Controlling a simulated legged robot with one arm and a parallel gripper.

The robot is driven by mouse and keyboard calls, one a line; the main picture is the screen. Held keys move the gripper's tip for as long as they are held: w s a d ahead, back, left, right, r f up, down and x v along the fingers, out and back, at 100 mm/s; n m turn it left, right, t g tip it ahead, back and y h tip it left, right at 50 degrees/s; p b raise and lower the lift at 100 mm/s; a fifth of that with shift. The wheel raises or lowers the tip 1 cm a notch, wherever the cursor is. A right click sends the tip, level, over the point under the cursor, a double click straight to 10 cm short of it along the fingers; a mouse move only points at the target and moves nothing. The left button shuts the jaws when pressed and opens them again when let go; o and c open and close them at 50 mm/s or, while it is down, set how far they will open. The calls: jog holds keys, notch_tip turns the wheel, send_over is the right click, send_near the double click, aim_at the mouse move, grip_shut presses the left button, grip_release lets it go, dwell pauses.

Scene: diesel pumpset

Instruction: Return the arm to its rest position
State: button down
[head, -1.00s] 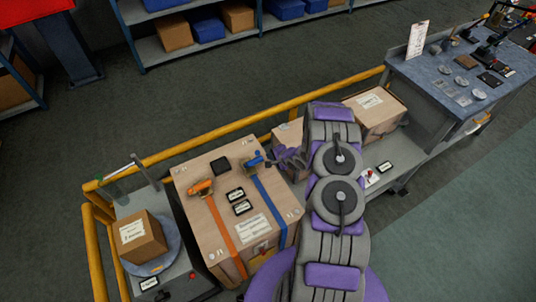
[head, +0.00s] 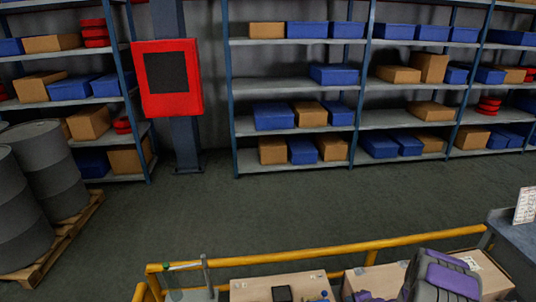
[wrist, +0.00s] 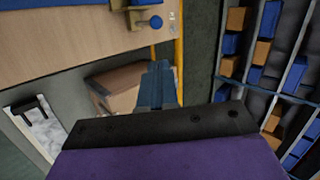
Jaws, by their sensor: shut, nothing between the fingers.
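My arm (head: 440,278), grey and purple, shows at the bottom right of the head view, cut off by the lower edge. In the wrist view my gripper (wrist: 157,72) has its blue-grey fingers together with nothing between them. I cannot tell the exact distance to either.
A yellow rail (head: 300,256) runs behind the crate and also shows in the wrist view (wrist: 178,60). Shelves with blue and brown boxes (head: 295,130) line the back wall. Grey drums (head: 50,165) stand on a pallet at left. Bare floor (head: 200,215) lies between rail and shelves.

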jog(key=s+a+r+n+g+h+b, duration=0.1)
jog(key=s+r+n+g+h+b, duration=0.2)
jog(key=r, duration=0.6)
jog(key=s+a+r+n+g+h+b, duration=0.15)
jog(key=s+r+n, duration=0.25)
jog(key=r, duration=0.5)
jog(key=s+a+r+n+g+b, duration=0.1)
jog(key=s+a+r+n+g, duration=0.1)
jog(key=s+a, duration=0.4)
jog(key=s+a+r+n+g+y+b, duration=0.1)
jog(key=s+a+r, duration=0.4)
jog(key=s, duration=1)
jog(key=s+a+r+n+g+y+b, duration=0.1)
jog(key=s+a+r+n+g+b, duration=0.1)
jog(key=s+a+n, duration=0.3)
jog(key=s+a+r+g, duration=0.1)
jog(key=s+a, duration=0.3)
jog(key=s, duration=0.2)
jog(key=shift+s+r, duration=0.25)
jog(key=shift+r, duration=0.05)
jog(key=shift+d, duration=0.25)
